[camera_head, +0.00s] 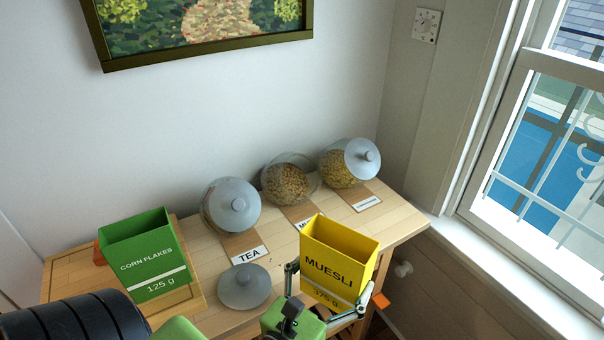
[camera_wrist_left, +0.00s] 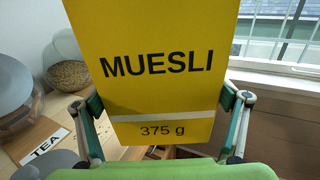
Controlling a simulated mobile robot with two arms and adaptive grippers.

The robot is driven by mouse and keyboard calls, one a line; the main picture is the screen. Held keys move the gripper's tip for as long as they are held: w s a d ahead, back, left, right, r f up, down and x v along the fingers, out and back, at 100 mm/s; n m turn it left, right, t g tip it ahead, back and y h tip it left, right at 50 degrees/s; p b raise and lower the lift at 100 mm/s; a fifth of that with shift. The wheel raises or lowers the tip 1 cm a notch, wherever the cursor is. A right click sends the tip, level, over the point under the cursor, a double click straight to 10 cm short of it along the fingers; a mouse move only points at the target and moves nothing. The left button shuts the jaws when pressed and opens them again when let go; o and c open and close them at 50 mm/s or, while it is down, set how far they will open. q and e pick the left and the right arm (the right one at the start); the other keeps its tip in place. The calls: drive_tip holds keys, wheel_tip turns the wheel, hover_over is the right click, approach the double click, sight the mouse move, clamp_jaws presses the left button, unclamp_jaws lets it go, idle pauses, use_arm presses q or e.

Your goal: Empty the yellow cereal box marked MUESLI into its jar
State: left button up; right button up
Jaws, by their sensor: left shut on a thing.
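The yellow MUESLI box (camera_head: 338,262) is upright with its top open. Only bare yellow inner wall shows inside; its bottom is hidden. My left gripper (camera_head: 329,281) is shut on its sides, and the box fills the middle of the left wrist view (camera_wrist_left: 160,90). A loose grey lid (camera_head: 244,287) lies on the table in front of the TEA label. My right gripper is not in view.
The lidded TEA jar (camera_head: 230,207) and a lidded jar of yellowish contents (camera_head: 345,166) flank the open jar on the wooden table (camera_head: 404,219). A green CORN FLAKES box (camera_head: 147,255) stands on a board at left. Small dark specks lie near the TEA label. A window is at right.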

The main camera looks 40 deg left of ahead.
use_arm(q)
drive_tip(key=w+a+n+y+p, duration=0.1)
drive_tip(key=w+a, duration=0.4)
drive_tip(key=w, duration=0.6)
drive_tip(key=w+a+n+y+p, duration=0.1)
drive_tip(key=w+a, duration=0.4)
drive_tip(key=w, duration=0.7)
drive_tip(key=shift+r+g+y+p, duration=0.3)
drive_tip(key=shift+y+p, duration=0.35)
drive_tip(key=shift+y, duration=0.25)
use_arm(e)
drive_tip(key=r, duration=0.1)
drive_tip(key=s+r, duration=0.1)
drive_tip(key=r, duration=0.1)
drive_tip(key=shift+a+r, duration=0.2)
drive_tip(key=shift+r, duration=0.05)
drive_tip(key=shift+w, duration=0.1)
